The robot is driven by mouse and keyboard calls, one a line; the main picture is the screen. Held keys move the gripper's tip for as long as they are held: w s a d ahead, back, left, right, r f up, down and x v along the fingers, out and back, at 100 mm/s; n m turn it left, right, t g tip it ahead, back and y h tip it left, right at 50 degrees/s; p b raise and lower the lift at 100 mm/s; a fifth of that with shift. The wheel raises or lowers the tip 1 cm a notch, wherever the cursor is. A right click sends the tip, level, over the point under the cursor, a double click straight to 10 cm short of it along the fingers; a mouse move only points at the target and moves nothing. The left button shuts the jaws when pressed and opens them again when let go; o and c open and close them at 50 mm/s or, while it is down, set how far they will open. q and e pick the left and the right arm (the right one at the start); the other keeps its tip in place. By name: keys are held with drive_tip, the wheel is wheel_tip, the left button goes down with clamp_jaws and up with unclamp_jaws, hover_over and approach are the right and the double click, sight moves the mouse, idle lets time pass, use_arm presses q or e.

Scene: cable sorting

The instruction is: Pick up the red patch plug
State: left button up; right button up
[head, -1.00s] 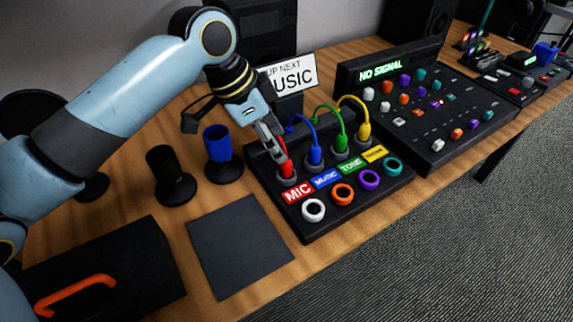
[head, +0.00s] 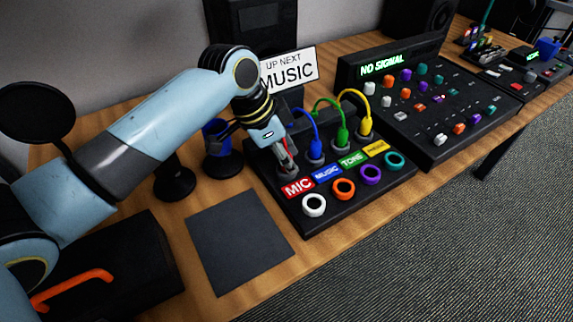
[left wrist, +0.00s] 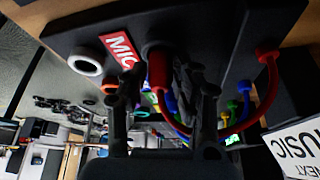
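The red patch plug (left wrist: 158,68) stands in its socket beside the red MIC label (head: 298,187) on the black patch panel (head: 330,209). In the left wrist view it sits between the two spread fingers of my left gripper (left wrist: 163,100), with a visible gap on its left side. In the head view my left gripper (head: 286,160) is down over the plug and hides most of it. A red cable (left wrist: 266,88) loops from the panel's back edge. My right gripper is not in view.
Blue (head: 316,149), green (head: 342,138) and yellow (head: 364,126) plugs stand in a row to the right. White (head: 314,205), orange, purple and teal rings line the panel's front. A dark mat (head: 240,243) lies clear in front. A blue cup holder and sign (head: 288,70) stand behind.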

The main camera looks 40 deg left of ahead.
use_arm(q)
drive_tip(key=c, duration=0.4)
clamp_jaws()
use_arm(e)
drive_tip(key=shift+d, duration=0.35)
use_arm(q)
drive_tip(key=shift+r, duration=0.1)
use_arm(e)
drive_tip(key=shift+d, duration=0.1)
